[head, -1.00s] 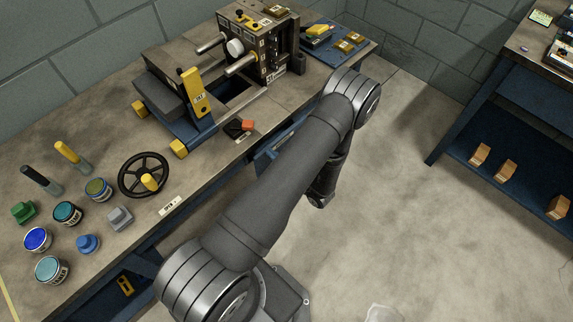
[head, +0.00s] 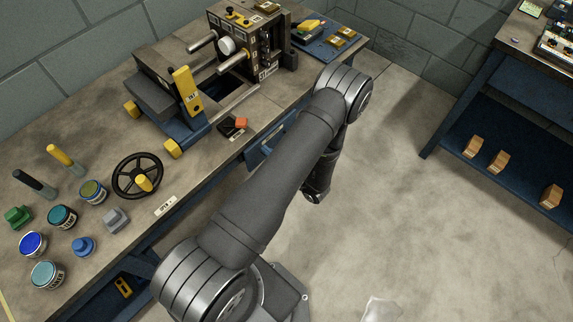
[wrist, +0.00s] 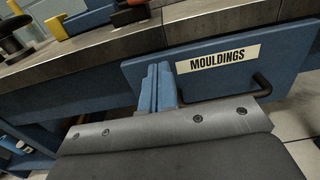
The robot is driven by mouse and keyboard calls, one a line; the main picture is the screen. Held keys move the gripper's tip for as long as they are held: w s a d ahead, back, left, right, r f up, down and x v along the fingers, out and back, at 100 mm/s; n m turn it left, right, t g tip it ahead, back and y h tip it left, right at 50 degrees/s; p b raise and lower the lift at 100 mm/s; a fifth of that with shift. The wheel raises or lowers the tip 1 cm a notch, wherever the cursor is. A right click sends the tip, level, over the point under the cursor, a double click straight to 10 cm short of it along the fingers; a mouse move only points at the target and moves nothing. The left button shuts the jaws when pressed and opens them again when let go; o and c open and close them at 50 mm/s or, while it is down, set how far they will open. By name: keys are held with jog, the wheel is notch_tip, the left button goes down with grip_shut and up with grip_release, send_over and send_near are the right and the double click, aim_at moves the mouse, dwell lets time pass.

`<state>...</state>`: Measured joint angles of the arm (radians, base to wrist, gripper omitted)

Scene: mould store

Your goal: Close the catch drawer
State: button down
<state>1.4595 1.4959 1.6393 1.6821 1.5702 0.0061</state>
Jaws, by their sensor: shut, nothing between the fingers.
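The catch drawer has a blue front (wrist: 225,62) with a white "MOULDINGS" label and a black bar handle (wrist: 250,90), in the wrist view. In the head view a strip of its blue front (head: 262,147) shows at the bench's front edge, standing out from it, partly hidden by my arm. My gripper (wrist: 159,72) is shut and empty, its fingers side by side before the left part of the drawer front, left of the label and handle. I cannot tell whether the fingertips touch it. In the head view my gripper is hidden behind my arm.
The bench top (head: 205,165) carries a press-like machine (head: 250,45), a black handwheel (head: 137,176) and several paint tins at left. A second blue bench (head: 490,110) stands at right. The floor (head: 400,170) between them is clear.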

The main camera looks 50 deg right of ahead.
jog(key=s, duration=1.1)
jog(key=c, duration=2)
grip_release()
jog(key=shift+s, duration=0.3)
jog(key=o, duration=0.3)
jog(key=shift+s, duration=0.15)
jog(key=shift+o, duration=1)
jog(key=shift+s+d+n, duration=0.15)
jog(key=shift+d+n, duration=0.1)
jog(key=shift+n, duration=0.35)
jog(key=shift+s+d+f+n+g, duration=1.6)
jog(key=shift+d+n, duration=2.05)
jog(key=shift+n, duration=4.75)
jog(key=r+x, duration=0.1)
jog(key=x, duration=1.4)
jog(key=shift+w+r+t, duration=0.25)
jog(key=shift+w+t, duration=0.15)
jog(key=shift+w, duration=0.15)
grip_shut()
